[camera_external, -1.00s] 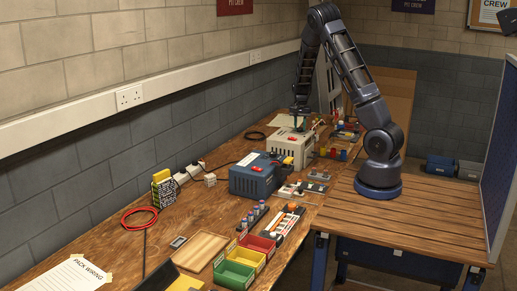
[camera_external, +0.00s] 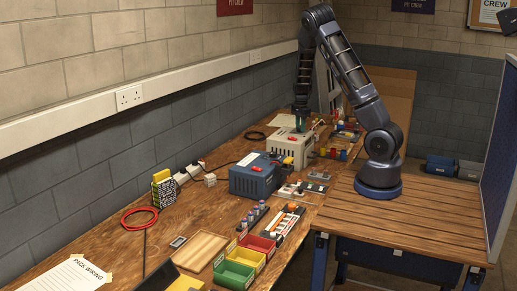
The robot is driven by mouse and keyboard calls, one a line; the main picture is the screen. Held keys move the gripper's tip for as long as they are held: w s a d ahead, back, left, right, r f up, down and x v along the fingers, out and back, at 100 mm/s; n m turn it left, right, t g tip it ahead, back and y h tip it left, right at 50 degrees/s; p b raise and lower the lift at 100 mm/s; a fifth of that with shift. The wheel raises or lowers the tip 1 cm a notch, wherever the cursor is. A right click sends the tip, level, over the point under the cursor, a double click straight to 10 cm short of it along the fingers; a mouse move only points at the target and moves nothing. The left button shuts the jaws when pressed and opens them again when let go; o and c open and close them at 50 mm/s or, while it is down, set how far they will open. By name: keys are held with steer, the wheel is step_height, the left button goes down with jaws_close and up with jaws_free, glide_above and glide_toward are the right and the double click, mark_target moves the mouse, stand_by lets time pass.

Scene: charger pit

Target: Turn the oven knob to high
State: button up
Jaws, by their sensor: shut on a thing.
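A blue box (camera_external: 255,179) with a red part on top stands nearer on the same bench.
Green (camera_external: 234,275), yellow and red bins, a wooden tray (camera_external: 200,251) and a rack of small bottles stand on the near bench. A red cable coil (camera_external: 139,218) lies near the wall. Small coloured items lie right of the beige unit. My arm's base stands on a slatted table (camera_external: 420,232).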

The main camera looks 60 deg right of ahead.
steer(key=shift+m, duration=0.4)
steer(key=o, duration=1)
steer(key=shift+c, duration=0.2)
step_height(320, 180, up, 11)
steer(key=shift+f, duration=0.1)
stand_by(0.4)
